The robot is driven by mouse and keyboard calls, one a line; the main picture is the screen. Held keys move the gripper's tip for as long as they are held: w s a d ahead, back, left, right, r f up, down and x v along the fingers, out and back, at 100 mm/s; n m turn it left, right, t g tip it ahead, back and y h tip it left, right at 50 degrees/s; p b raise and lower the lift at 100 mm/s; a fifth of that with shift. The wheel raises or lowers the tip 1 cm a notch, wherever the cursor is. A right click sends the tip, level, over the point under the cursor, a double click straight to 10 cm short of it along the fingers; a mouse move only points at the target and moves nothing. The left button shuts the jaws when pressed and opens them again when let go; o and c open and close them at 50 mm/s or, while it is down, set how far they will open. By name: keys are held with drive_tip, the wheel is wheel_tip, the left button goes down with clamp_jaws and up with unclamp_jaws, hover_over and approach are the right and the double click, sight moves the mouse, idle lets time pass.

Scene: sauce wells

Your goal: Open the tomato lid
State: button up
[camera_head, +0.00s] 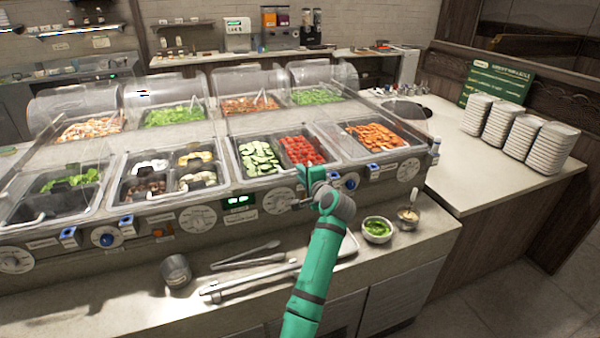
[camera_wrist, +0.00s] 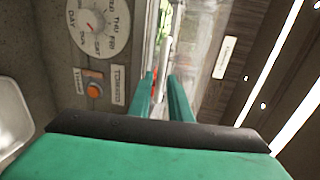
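The red tomatoes (camera_head: 301,150) lie in a well of the front row, beside sliced cucumbers. Any clear lid over them is hard to make out in the head view. In the wrist view, a clear glossy panel (camera_wrist: 203,35) and a pale bar lie beyond the fingertips. A TOMATO label (camera_wrist: 118,85) is on the counter front at left. My gripper (camera_head: 304,196) is at the counter's front face, just below the tomato well. In the wrist view its two green fingers (camera_wrist: 164,80) stand a little apart, with a narrow gap between them. I cannot make out contact with a lid.
An orange button (camera_wrist: 94,90) and day dial (camera_wrist: 98,25) sit left of my fingers. A carrot well (camera_head: 375,135) is to the right. Tongs (camera_head: 245,255), a metal cup (camera_head: 176,271) and a bowl of greens (camera_head: 377,229) lie on the front ledge. Plates (camera_head: 500,125) are stacked at right.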

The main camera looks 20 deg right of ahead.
drive_tip(key=shift+x, duration=0.85)
drive_tip(key=shift+a, duration=0.1)
clamp_jaws()
drive_tip(key=shift+s, duration=0.1)
drive_tip(key=shift+r, duration=0.15)
